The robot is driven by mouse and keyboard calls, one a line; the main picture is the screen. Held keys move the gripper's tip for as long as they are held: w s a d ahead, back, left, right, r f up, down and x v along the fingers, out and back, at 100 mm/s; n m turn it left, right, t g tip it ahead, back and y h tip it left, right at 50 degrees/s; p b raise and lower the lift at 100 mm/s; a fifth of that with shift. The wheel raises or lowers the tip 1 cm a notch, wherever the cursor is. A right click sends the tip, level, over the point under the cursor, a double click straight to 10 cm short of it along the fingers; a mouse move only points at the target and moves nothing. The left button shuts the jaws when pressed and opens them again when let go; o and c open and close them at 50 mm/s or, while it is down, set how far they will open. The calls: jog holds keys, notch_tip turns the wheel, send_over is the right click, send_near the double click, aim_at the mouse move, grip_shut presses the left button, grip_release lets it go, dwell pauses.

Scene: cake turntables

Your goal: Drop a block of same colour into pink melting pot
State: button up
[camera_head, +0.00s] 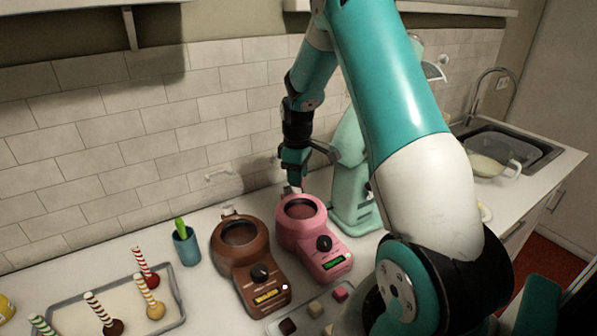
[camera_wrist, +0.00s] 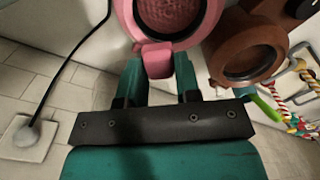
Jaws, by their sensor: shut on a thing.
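The pink melting pot (camera_head: 325,252) stands on the counter with its round top facing up. It also shows in the wrist view (camera_wrist: 208,22), with a pink tab (camera_wrist: 155,60) on its rim. My gripper (camera_head: 292,188) is at the back of this pot. In the wrist view its fingers (camera_wrist: 158,80) are on both sides of the tab and shut on it. A tray (camera_head: 272,331) in front of the pots holds small blocks: a dark brown one (camera_head: 287,326), a pinkish one (camera_head: 315,309) and a pink one (camera_head: 340,294). My arm partly hides the tray's right side.
A brown melting pot (camera_head: 236,263) stands close left of the pink one. A mint-green machine (camera_head: 349,170) is close on the right. A blue cup (camera_head: 187,247) and a tray (camera_head: 175,287) of striped-stick sweets are at left. The tiled wall is close behind.

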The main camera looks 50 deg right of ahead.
jog(key=shift+f+b, duration=0.3)
jog(key=shift+f, duration=0.45)
jog(key=o, duration=1)
jog(key=shift+d, duration=0.1)
jog(key=shift+c, duration=0.2)
jog(key=shift+r, duration=0.1)
notch_tip(320, 180, up, 17)
jog(key=b, duration=0.3)
jog(key=shift+r, duration=0.15)
